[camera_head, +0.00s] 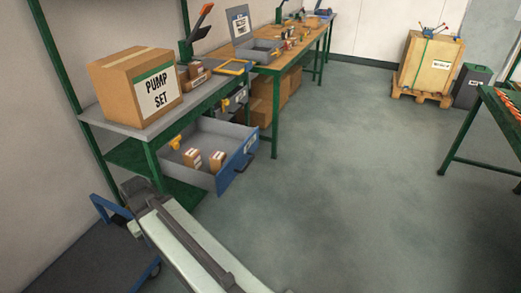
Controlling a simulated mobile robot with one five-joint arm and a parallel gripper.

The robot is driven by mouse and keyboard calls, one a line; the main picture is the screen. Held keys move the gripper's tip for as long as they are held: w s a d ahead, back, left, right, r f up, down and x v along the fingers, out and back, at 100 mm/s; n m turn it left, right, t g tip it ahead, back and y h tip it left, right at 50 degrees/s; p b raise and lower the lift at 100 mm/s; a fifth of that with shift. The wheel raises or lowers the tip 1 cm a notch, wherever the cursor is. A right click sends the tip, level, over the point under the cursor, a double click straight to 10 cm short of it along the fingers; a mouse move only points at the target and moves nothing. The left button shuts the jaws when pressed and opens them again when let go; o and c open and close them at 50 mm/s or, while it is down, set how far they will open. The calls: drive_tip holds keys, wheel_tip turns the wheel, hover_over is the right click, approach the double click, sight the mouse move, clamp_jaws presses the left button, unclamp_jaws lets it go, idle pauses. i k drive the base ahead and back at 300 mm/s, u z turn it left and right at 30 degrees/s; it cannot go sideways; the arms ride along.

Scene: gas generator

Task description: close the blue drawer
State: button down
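The blue drawer (238,168) is pulled out under the green-framed workbench at the left, with its blue front facing right and a dark handle on it. Its inside is grey and open to view. Several small brown boxes and a yellow item lie in it. The drawer front stands well out from the bench frame. A pale arm link of mine reaches up from the bottom edge, ending at a dark grey part just in front of the bench. I cannot make out my gripper's fingers.
A cardboard box marked PUMP SET (135,90) stands on the bench top. A blue-handled trolley (85,250) is at the lower left. A crate on a pallet (425,65) is at the back right, and a green table (485,115) at the right. The middle floor is clear.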

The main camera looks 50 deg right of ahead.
sight(206, 135)
drive_tip(key=u, duration=0.15)
drive_tip(key=i, duration=0.9)
drive_tip(key=z, duration=0.1)
